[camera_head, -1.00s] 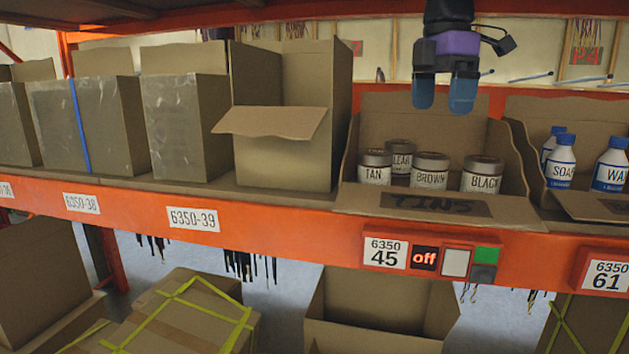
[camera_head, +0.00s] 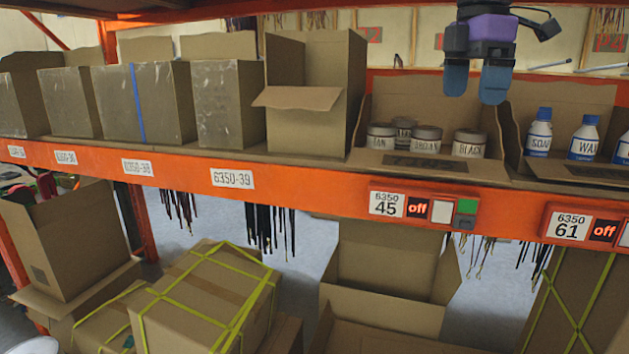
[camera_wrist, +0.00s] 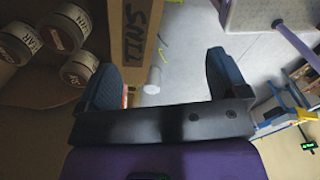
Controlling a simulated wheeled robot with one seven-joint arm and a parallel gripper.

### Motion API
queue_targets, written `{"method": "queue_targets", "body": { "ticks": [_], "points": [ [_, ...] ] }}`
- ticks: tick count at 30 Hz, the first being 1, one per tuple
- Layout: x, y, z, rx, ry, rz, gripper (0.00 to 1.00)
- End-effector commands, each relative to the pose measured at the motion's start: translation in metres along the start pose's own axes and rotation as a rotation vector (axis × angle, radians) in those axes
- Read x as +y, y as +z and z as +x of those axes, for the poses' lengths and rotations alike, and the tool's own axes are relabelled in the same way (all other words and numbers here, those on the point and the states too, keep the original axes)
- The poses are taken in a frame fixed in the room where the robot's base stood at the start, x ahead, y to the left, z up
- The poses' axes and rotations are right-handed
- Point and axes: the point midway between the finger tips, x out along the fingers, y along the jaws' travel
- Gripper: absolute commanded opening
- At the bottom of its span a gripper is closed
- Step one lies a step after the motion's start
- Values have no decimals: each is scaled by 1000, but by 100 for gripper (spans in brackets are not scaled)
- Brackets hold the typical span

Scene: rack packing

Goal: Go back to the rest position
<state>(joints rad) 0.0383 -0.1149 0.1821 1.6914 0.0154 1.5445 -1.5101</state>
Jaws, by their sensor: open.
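My gripper (camera_head: 475,84) hangs at the upper right of the head view, with its two blue fingers apart and nothing between them. It appears above the open tins box (camera_head: 430,166) on the orange shelf. Several round tins with dark lids stand in that box, among them a TAN tin (camera_head: 381,137) and a BLACK tin (camera_head: 469,144). In the wrist view my gripper (camera_wrist: 165,80) is also open and empty, with the TINS box label (camera_wrist: 131,30) and several tins to its left.
Closed-looking cartons and an open box (camera_head: 300,130) stand left on the shelf. Bottles (camera_head: 539,133) stand in a box at right. The orange shelf beam (camera_head: 300,190) runs across, and strapped cartons (camera_head: 205,300) lie below. The wrist view shows open floor (camera_wrist: 180,50).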

Motion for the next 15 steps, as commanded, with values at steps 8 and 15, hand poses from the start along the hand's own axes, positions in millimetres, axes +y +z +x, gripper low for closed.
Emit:
{"method": "queue_targets", "body": {
  "ticks": [8, 15],
  "points": [
    [-25, 6, 10, -5, 49, 178, 92],
    [-59, 14, 27, 6, 119, 433, 92]
  ]
}}
